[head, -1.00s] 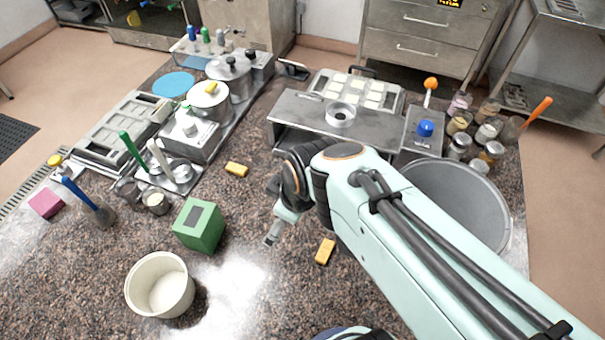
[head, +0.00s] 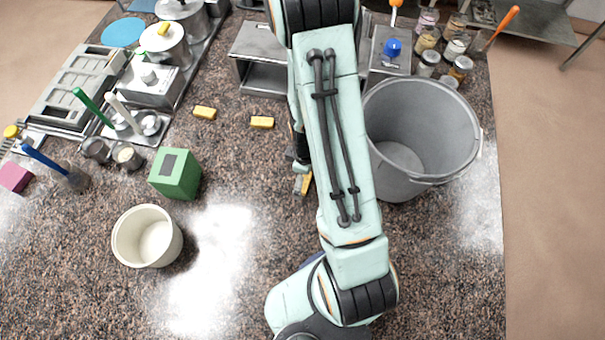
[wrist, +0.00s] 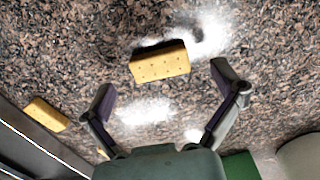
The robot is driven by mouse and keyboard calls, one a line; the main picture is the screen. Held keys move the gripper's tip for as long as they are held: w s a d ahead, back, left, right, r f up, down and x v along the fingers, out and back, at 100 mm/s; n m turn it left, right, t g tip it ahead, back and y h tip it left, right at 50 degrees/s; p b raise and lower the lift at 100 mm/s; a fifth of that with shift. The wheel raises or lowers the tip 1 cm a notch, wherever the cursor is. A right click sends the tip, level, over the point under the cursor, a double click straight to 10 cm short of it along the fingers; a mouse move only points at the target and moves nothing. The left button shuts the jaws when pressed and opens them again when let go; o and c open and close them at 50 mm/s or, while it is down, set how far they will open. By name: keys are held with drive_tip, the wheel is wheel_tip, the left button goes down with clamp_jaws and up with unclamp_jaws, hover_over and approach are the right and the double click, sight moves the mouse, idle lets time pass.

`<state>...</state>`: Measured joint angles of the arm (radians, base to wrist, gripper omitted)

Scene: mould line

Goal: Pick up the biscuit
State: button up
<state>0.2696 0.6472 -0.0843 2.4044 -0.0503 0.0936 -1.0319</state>
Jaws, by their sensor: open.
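A yellow biscuit (head: 304,184) lies on the speckled worktop, partly covered by my gripper (head: 302,170) in the head view. What appears to be the same biscuit shows whole in the wrist view (wrist: 160,65), with small holes in its top. There it lies beyond and between the open fingertips of my gripper (wrist: 168,82), with nothing between them. Two other biscuits lie apart on the worktop: one (head: 262,122) in front of the steel housing and one (head: 205,112) farther left. The wrist view also shows one beside a metal edge (wrist: 45,114).
A green block (head: 176,174) and a cream tub (head: 147,236) stand to the left. A large grey bucket (head: 420,130) stands close right of my arm. The steel housing (head: 262,60) is behind. The worktop's front left area is clear.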

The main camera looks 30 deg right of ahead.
drive_tip(key=shift+f, duration=0.85)
drive_tip(key=c, duration=0.9)
drive_tip(key=shift+o, duration=0.2)
drive_tip(key=shift+r, duration=0.1)
